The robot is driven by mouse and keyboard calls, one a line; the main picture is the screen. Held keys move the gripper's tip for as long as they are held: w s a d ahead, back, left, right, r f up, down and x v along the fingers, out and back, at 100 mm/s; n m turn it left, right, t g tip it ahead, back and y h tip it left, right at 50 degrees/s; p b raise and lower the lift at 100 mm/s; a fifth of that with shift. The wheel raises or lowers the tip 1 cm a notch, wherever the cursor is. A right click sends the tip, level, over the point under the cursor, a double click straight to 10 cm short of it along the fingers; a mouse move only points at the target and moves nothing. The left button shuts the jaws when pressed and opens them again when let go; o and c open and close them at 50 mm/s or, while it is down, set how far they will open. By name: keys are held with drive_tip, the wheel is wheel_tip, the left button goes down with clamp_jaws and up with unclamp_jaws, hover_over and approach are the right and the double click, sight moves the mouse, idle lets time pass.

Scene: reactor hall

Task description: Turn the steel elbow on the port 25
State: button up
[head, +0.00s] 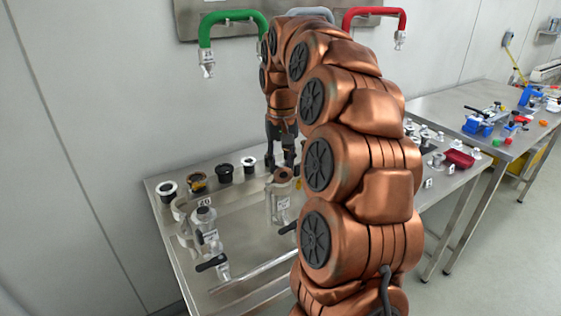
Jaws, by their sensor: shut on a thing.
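My gripper (281,158) points down over the far side of the steel table (242,215), left of my arm. Its dark fingers are shut on a part at the row of fittings. That part is almost wholly hidden, so its elbow shape and port number cannot be made out; it is in the place of the steel elbow. A steel fitting with a brown ring top (283,175) stands just in front of the fingers and overlaps them in the picture. My arm hides the middle of the table.
Dark-topped round fittings (224,173) line the table's back left. Steel valves with black handles (212,263) stand at the front left. Green (231,16) and red (374,12) bent pipes hang on the wall panel, with a grey one (305,12) between. Another table (490,115) stands right.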

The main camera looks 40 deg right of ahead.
sight(284, 163)
drive_tip(key=shift+d+n, duration=0.15)
drive_tip(key=shift+n, duration=0.85)
drive_tip(key=shift+s+p, duration=0.1)
drive_tip(key=shift+p, duration=0.2)
drive_tip(key=shift+d+r+n+p, duration=0.15)
drive_tip(key=shift+n+p, duration=0.3)
drive_tip(key=shift+n, duration=0.45)
drive_tip(key=o, duration=0.9)
drive_tip(key=shift+r+p, duration=1.55)
drive_tip(key=shift+r, duration=2.35)
